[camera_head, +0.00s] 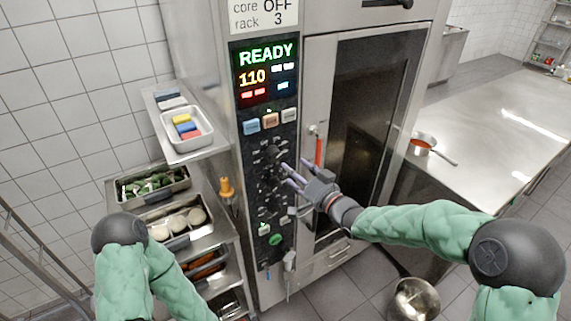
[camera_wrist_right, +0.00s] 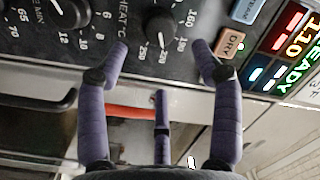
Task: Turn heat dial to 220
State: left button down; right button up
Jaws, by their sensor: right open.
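The heat dial (camera_wrist_right: 159,31) is a round black knob on the dark oven panel, ringed by numbers and marked HEAT °C. It also shows on the panel in the head view (camera_head: 269,155). The display (camera_head: 265,70) reads READY in green and 110 in yellow. My right gripper (camera_head: 284,174) is open in front of the panel. In the right wrist view its purple fingers (camera_wrist_right: 161,52) spread on both sides of the heat dial, just below it; contact cannot be told. My left gripper is out of view; only my left arm shows.
A minute dial (camera_wrist_right: 75,10) is beside the heat dial. Blue and orange buttons, including DRY (camera_wrist_right: 229,43), sit near the display. The oven door (camera_head: 365,130) has a red-marked handle (camera_head: 318,150). Shelves with trays (camera_head: 190,145) stand left; a steel counter (camera_head: 490,120) with a pan is right.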

jog(key=v, duration=0.3)
dwell(0.5)
jog(key=s+d+f+m+g+h+b, duration=0.1)
jog(key=s+d+f+g+h+b, duration=0.15)
jog(key=f, duration=1.35)
jog(key=s+d+f+m+g+h+b, duration=0.1)
jog(key=s+f+g+h+b, duration=0.2)
jog(key=f, duration=1.2)
jog(key=s+f+n+g+h+b, duration=0.1)
jog(key=s+f+g+b, duration=0.3)
jog(key=s+f, duration=1.9)
jog(key=s+g, duration=0.3)
jog(key=g, duration=0.1)
jog(key=shift+g, duration=0.35)
jog(key=shift+s+a+f, duration=0.1)
